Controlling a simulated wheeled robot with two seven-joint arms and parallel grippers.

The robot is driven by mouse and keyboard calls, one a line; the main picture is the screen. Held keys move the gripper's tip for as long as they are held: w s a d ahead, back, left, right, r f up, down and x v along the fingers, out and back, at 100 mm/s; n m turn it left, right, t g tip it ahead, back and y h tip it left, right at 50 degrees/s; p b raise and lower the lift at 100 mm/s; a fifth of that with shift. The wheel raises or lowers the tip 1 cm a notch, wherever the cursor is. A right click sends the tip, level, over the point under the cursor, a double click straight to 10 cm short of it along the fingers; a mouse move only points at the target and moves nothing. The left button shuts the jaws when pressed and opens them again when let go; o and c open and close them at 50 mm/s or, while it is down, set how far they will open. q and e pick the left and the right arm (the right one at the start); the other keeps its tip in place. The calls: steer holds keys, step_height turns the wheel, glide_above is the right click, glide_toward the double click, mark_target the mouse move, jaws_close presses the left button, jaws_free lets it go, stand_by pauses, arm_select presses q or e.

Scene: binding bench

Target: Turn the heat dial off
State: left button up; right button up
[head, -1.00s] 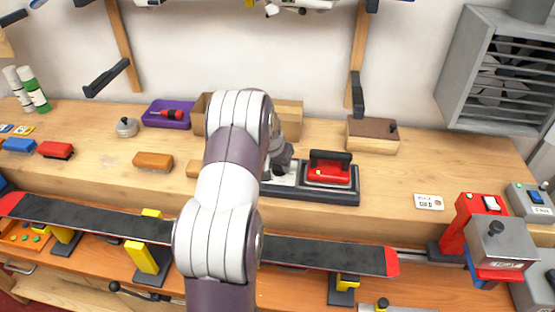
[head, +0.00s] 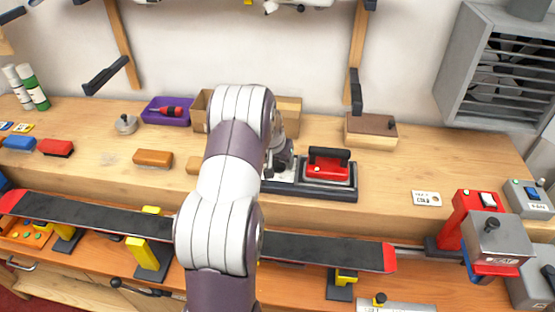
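A grey box (head: 494,240) stands at the right end of the bench, with a dark knob (head: 491,224) on its sloping top. Its front label is too small to read surely, but looks like "HEAT", so the knob seems to be the heat dial. I cannot tell its setting. My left gripper (head: 279,165) is at the middle of the bench, beside the red iron (head: 327,168) and far to the left of the dial. My own forearm hides part of it, and I cannot tell whether its fingers are open. My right gripper is out of view.
The iron sits on a dark stand (head: 310,194). A long black ski (head: 325,250) with red ends lies across the front on yellow supports. A red unit (head: 464,211) with a rocker switch adjoins the grey box. A white card (head: 426,198) lies on clear wood left of it.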

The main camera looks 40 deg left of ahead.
arm_select(q)
steer(key=b+v, duration=0.2)
steer(key=v, duration=1)
steer(key=shift+r, duration=0.35)
steer(key=s+d+f+g, duration=0.1)
steer(key=s+d+f, duration=0.1)
steer(key=s+d, duration=0.2)
steer(key=s+d+f+m+g+h, duration=0.1)
steer(key=s+d+f, duration=0.2)
steer(key=s+d, duration=0.2)
steer(key=s+d+f, duration=0.2)
steer(key=s+d, duration=0.2)
steer(key=d, duration=0.4)
steer(key=shift+s+d+f+m+g, duration=0.2)
steer(key=shift+f+m+g, duration=0.1)
steer(key=shift+g, duration=0.1)
steer(key=s+d+m, duration=0.2)
steer(key=s+d, duration=0.1)
steer(key=d, duration=0.3)
steer(key=shift+s+m+h, duration=0.3)
steer(key=shift+s, duration=0.1)
